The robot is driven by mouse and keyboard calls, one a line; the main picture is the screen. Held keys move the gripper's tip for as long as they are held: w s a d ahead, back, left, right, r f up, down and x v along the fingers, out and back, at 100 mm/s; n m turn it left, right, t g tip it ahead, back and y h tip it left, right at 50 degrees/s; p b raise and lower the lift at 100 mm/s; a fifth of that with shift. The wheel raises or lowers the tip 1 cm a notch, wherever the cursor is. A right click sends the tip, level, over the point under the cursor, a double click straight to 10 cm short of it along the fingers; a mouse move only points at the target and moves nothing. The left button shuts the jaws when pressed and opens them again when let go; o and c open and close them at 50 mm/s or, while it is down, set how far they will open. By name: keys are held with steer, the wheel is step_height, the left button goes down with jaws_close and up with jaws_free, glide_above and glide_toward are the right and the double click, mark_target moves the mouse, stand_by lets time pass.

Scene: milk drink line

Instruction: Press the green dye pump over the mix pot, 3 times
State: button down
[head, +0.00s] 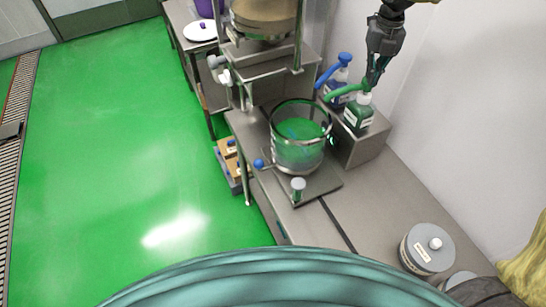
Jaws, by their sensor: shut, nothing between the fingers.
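The green dye pump (358,115) is a bottle of green dye with a white cap and a green spout on top, standing on a grey block. Its green spout (345,92) points left toward the mix pot. The mix pot (298,158) is a clear pot with green liquid in it, on a dark plate on the bench. My gripper (372,84) is shut and empty, pointing down, with its fingertips at the top of the green pump. I cannot tell whether they touch it.
A blue dye pump (336,90) stands just left of the green one. A steel frame with a large vessel (263,18) stands behind the pot. A grey lidded canister (427,248) is at the front right. The wall is close on the right. Bare bench (350,200) lies in front.

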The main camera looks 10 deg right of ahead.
steer(key=shift+s+f, duration=0.1)
steer(key=shift+f, duration=0.3)
steer(key=shift+r, duration=0.1)
steer(key=shift+r+p, duration=0.45)
steer(key=shift+r, duration=1.15)
step_height(320, 180, up, 6)
stand_by(0.6)
stand_by(0.3)
